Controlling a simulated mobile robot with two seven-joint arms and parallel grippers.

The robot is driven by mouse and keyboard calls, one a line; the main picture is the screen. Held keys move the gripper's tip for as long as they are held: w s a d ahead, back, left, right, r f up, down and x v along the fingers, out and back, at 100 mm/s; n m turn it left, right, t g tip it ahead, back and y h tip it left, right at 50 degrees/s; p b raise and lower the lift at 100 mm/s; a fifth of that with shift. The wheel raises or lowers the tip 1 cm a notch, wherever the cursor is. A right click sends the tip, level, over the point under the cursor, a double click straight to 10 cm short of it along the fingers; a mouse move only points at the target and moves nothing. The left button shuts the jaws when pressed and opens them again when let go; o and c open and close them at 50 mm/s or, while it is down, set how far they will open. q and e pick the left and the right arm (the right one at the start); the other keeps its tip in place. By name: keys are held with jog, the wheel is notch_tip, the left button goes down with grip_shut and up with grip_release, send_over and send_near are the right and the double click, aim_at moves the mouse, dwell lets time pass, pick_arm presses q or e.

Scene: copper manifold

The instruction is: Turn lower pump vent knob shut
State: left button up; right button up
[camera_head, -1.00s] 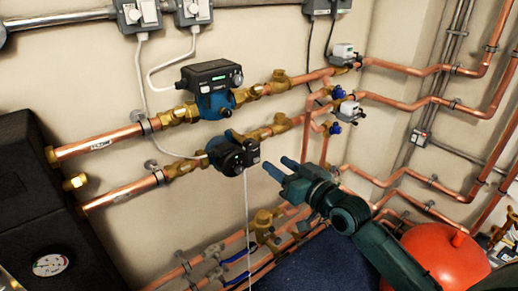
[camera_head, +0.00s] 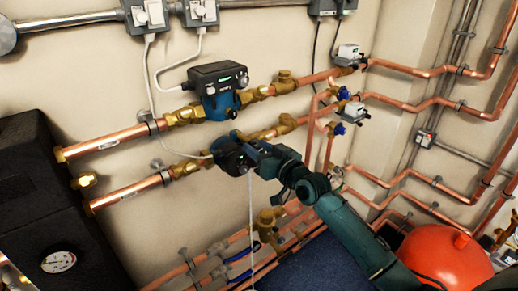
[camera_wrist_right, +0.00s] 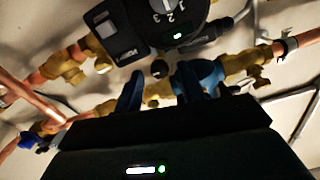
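The lower pump (camera_head: 228,155) is dark with a blue body and sits on the lower copper pipe in the head view. My right gripper (camera_head: 252,152) reaches its right side and partly covers it. In the right wrist view the pump's dark face with a numbered dial (camera_wrist_right: 168,14) fills the top. A small dark round knob (camera_wrist_right: 159,68), which looks like the vent knob, sits below that face. My right gripper's two fingers (camera_wrist_right: 159,86) stand apart on either side of the line to this knob. I cannot tell whether they touch it. My left gripper is out of view.
The upper pump (camera_head: 218,88) is close above, on the upper pipe (camera_head: 110,140). A white cable (camera_head: 251,205) hangs below the lower pump. Brass valves and copper pipes run to the right. A red vessel (camera_head: 440,255) stands at the lower right.

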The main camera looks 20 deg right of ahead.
grip_shut()
jog(key=shift+n, duration=0.3)
jog(key=n, duration=0.3)
jog(key=shift+n, duration=0.4)
jog(key=n, duration=0.4)
jog(key=shift+p, duration=0.4)
jog(key=n, duration=0.5)
jog(key=shift+a, duration=0.1)
jog(key=n, duration=0.4)
jog(key=shift+f+n+p, duration=0.1)
jog(key=shift+n+p, duration=0.25)
jog(key=shift+n, duration=0.05)
